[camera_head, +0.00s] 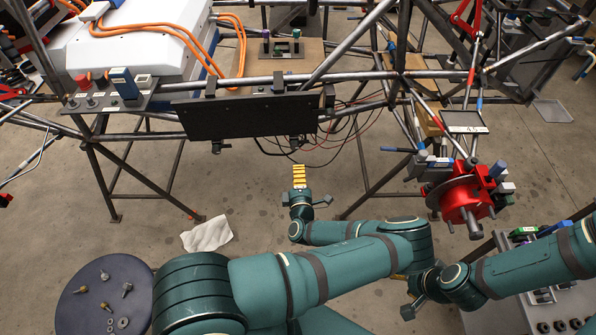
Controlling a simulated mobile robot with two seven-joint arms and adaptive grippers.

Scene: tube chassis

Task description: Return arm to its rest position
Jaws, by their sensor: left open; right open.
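My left gripper (305,196) is open, its dark fingers spread to either side, in the middle of the view in front of the tube chassis (365,62). A yellow ribbed piece shows at its far end; I cannot tell whether it is part of the gripper. The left arm (310,275) runs from the lower left to the right and folds back left to this gripper. My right gripper (408,296) is open at the lower right, partly hidden by arm links. The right arm (530,265) comes in from the right edge, close to the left arm's elbow.
A black panel (245,116) is mounted on the chassis tubes, with cables hanging below. A red round unit (465,200) sits right of my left gripper. A round dark stool (75,310) with small metal parts stands lower left. A white cloth (207,235) lies on the floor.

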